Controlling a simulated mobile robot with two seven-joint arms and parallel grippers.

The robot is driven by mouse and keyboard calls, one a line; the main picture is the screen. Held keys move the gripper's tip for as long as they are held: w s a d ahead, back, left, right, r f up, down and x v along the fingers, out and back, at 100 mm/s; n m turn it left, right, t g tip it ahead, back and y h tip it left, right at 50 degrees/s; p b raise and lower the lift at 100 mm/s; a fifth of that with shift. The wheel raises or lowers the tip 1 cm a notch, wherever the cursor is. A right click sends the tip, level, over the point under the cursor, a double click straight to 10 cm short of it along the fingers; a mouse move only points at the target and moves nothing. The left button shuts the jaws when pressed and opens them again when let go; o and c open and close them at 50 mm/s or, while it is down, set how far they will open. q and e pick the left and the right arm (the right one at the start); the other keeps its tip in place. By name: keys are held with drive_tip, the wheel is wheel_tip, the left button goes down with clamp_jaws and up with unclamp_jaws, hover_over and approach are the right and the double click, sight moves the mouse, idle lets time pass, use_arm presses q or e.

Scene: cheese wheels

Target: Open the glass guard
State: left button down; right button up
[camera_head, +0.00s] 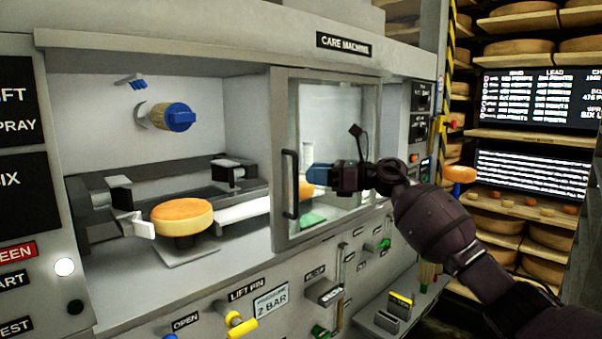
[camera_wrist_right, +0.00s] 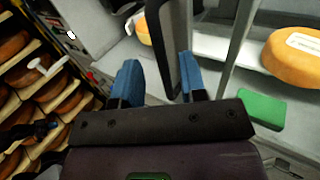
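The glass guard (camera_head: 335,125) is a grey-framed clear panel covering the right part of the care machine's opening; the left part is uncovered. Its upright black handle (camera_head: 290,184) is on the guard's left frame. My right gripper (camera_head: 312,174) is just right of the handle in the head view, in front of the glass. In the right wrist view its two blue fingers (camera_wrist_right: 158,75) are apart, and the dark handle (camera_wrist_right: 163,40) shows in the gap between them. I cannot tell whether they touch it. My left gripper is not in view.
An orange cheese wheel (camera_head: 182,217) sits on a support in the open bay, between clamp jaws. Another cheese (camera_wrist_right: 294,57) and a green block (camera_wrist_right: 262,108) lie behind the glass. Below are the yellow lift pin (camera_head: 240,325) and several controls. Cheese shelves (camera_head: 515,200) stand at right.

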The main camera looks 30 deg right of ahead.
drive_tip(key=v, duration=0.5)
drive_tip(key=shift+s+d, duration=0.2)
idle(0.4)
